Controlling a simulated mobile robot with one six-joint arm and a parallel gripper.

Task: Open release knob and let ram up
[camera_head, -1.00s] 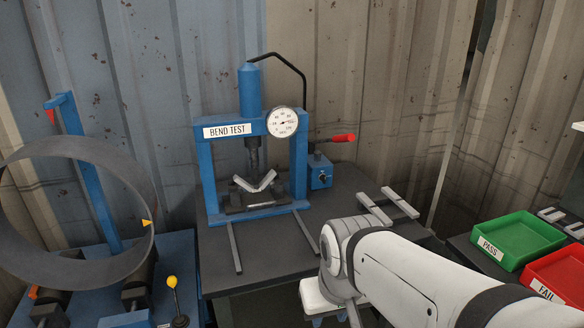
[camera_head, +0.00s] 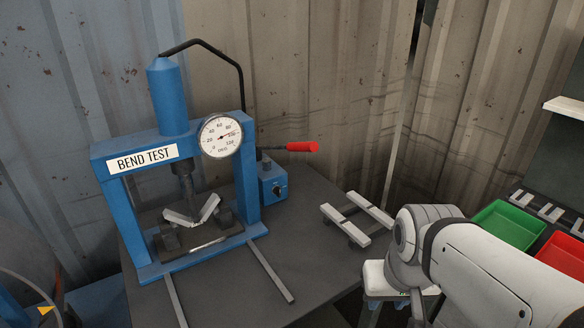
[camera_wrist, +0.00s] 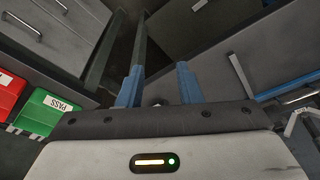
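The blue bend test press (camera_head: 165,90) stands on the dark bench. Its ram (camera_head: 184,178) is down on a V-bent metal strip (camera_head: 207,208). The dial gauge (camera_head: 222,136) has its needle well up the scale, pointing right. The blue pump block (camera_head: 267,180) beside the press carries a small dark knob (camera_head: 279,190) on its front and a red-gripped lever (camera_head: 302,147). My gripper hangs low by the bench's right front edge, partly hidden by my arm. In the wrist view my gripper (camera_wrist: 158,84) has its blue fingers apart, with nothing between them.
Two light bars on a rack (camera_head: 357,218) lie on the bench right of the pump. A green tray (camera_head: 507,224) and a red tray (camera_head: 562,258) stand at the right. Two metal rails (camera_head: 270,270) run forward from the press.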

